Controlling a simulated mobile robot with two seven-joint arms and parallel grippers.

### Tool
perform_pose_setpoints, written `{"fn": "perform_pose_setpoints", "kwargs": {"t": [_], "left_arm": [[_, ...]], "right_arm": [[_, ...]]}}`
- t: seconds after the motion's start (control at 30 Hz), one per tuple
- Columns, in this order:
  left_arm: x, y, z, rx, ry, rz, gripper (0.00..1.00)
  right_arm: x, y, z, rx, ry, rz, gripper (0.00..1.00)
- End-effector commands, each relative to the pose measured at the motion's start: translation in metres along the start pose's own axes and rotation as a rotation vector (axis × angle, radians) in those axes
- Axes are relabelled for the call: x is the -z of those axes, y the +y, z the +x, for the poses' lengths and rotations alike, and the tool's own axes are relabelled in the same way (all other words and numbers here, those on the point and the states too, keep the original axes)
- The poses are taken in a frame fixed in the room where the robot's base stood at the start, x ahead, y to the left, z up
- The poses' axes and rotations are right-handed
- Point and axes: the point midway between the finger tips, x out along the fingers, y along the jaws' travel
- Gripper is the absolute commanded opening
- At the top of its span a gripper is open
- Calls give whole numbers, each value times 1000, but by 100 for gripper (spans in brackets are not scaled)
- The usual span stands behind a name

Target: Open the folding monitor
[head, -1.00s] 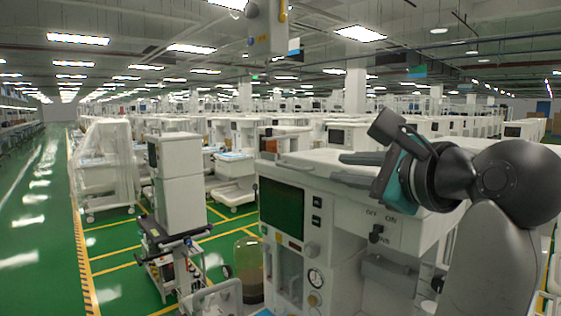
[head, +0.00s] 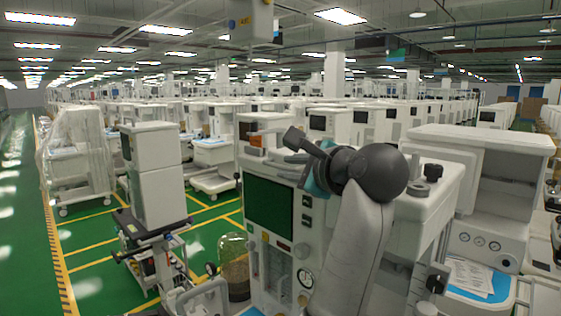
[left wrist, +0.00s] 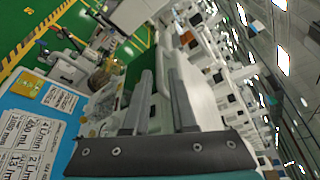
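The nearest anaesthesia cart carries a dark green screen (head: 270,205) in its front, facing me; I take it as the monitor, but cannot tell whether it folds. My left gripper (head: 285,165) is over the cart's top, just above and right of the screen in the head view. In the left wrist view the two grey fingers of the left gripper (left wrist: 161,75) are apart, with no object clearly held between them. Part of the dark green screen (left wrist: 136,68) shows beside the fingers there. My forearm hides the cart's front right part. My right gripper is not in view.
A white cart (head: 485,185) with gauges and a blue tray (head: 480,285) stands at the right. A glass canister (head: 233,268) stands left of the near cart. Another tall cart (head: 155,180) stands further left. Green aisle floor (head: 20,210) is clear at far left.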

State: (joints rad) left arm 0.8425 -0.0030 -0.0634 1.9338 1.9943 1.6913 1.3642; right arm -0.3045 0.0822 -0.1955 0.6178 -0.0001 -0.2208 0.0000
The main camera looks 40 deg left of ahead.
Motion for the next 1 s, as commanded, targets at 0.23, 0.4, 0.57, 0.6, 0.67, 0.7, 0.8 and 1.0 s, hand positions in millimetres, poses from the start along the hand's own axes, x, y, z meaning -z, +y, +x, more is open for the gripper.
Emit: {"fn": "perform_pose_setpoints", "kwargs": {"t": [0.23, 0.4, 0.57, 0.6, 0.67, 0.7, 0.8, 1.0], "left_arm": [[0, -1, 33, 0, -2, 3, 25], [0, 0, 41, -1, 1, 1, 25], [0, 0, 42, -1, 1, 0, 25], [0, 0, 42, -1, 1, 0, 25], [0, 0, 42, -1, 1, 0, 25], [0, 0, 42, -1, 1, 0, 21], [0, 0, 41, 0, 1, 1, 10], [0, 0, 41, -1, 1, 1, 0]], "right_arm": [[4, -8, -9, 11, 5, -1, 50], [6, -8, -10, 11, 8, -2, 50], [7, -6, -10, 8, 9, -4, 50], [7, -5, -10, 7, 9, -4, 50], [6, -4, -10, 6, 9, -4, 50], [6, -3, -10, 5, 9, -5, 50], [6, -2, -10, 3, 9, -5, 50], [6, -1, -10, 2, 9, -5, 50]]}}
